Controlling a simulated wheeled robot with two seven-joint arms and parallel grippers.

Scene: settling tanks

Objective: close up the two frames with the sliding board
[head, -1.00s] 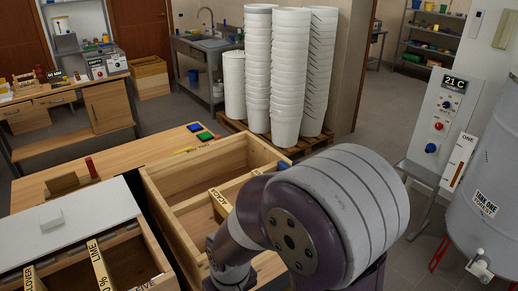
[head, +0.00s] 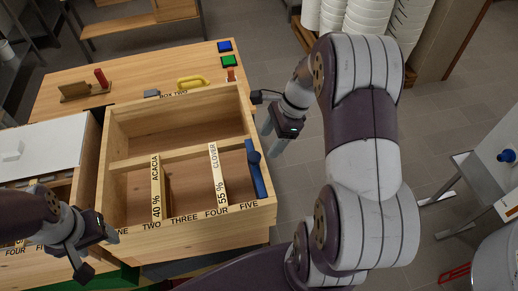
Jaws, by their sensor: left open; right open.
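The wooden box (head: 190,232), lettered BOX TWO, has slots marked ONE to FIVE on its near edge. In its near compartment, the ACACIA 40 % frame (head: 157,190) stands at TWO and the CLOVER 55 % frame (head: 217,178) at FOUR, with a gap between them. The blue board with a knob (head: 256,170), apparently the sliding board, stands at FIVE by the right wall, apart from the CLOVER frame. My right gripper (head: 273,138) is open and empty, just right of the box. My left gripper (head: 98,255) is open and empty at the box's near left corner.
A second box with a white lid (head: 45,150) adjoins on the left. The box's far compartment looks empty.

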